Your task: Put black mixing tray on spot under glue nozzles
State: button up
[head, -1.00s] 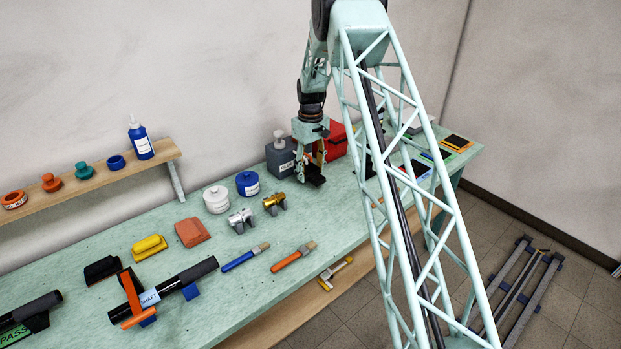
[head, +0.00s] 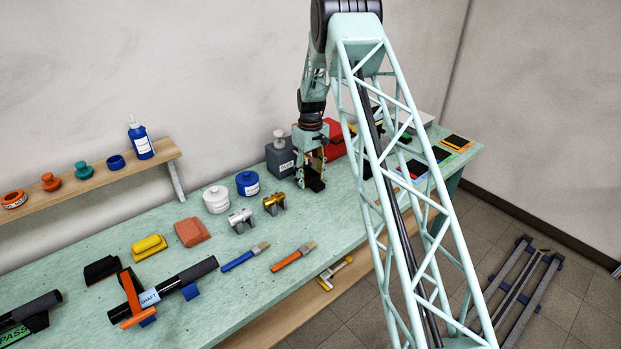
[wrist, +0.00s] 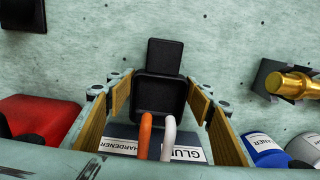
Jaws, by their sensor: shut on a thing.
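My gripper (head: 310,176) is shut on the black mixing tray (wrist: 160,92), with a tan-padded finger on each side of it in the wrist view. The tray is a small square dish with a flat black tab on its far side. In the head view, the tray (head: 315,185) shows below my fingers, close to the bench. The grey glue dispenser (head: 279,158) stands just left of my gripper. In the wrist view, its orange nozzle (wrist: 145,136) and white nozzle (wrist: 168,138) overlap the tray's near edge. The spot under the nozzles is hidden.
A red box (head: 335,138) stands close to the right of the dispenser. A blue jar (head: 247,184), a white jar (head: 216,199) and a gold fitting (head: 274,203) stand to the left. The bench in front of my gripper is clear.

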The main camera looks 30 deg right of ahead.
jog(key=shift+f, duration=0.15)
jog(key=o, duration=0.8)
jog(key=shift+o, duration=0.2)
notch_tip(320, 180, up, 12)
jog(key=shift+r, duration=0.2)
jog(key=shift+r, duration=0.1)
dwell(0.6)
